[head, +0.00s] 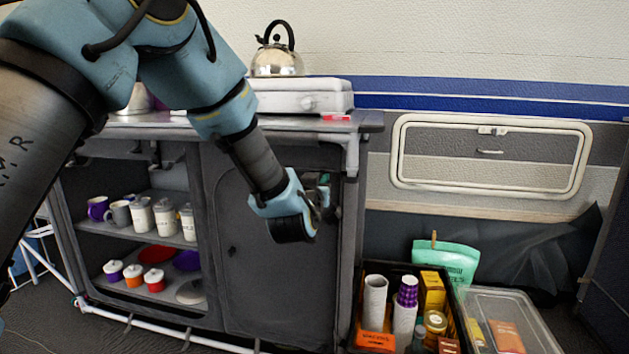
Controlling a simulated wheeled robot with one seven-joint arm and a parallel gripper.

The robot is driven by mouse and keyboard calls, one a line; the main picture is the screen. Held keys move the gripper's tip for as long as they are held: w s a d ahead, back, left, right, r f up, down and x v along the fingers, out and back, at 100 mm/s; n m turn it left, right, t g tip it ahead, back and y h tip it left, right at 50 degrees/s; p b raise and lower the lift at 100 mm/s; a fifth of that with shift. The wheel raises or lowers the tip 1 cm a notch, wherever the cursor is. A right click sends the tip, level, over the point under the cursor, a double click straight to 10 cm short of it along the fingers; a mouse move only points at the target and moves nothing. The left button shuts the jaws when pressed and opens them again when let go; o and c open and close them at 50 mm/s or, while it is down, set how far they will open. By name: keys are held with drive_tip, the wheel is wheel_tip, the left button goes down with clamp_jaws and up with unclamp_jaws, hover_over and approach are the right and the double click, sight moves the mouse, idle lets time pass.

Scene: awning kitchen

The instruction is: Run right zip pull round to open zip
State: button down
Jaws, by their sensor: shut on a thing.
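The grey fabric door (262,285) of the camp kitchen unit hangs at the right half of the unit, with a curved zip line around its edge. My gripper (325,192) is at the upper right of this door, against the fabric near the unit's right post. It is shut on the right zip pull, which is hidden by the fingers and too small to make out. A small dark spot (231,250) shows at the left part of the door; I cannot tell what it is. My arm covers the door's upper middle.
Open shelves (135,240) with mugs, canisters and lidded pots stand left of the door. A kettle (277,58) sits on the white stove (303,97) on top. A black crate (397,268) of groceries and a clear box (510,297) stand on the floor to the right.

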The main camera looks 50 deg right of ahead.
drive_tip(key=shift+s+d, duration=0.15)
drive_tip(key=shift+s, duration=0.15)
drive_tip(key=c, duration=0.9)
unclamp_jaws()
drive_tip(key=p+v, duration=0.1)
drive_tip(key=v, duration=0.9)
drive_tip(key=shift+a, duration=0.4)
drive_tip(key=shift+s, duration=0.1)
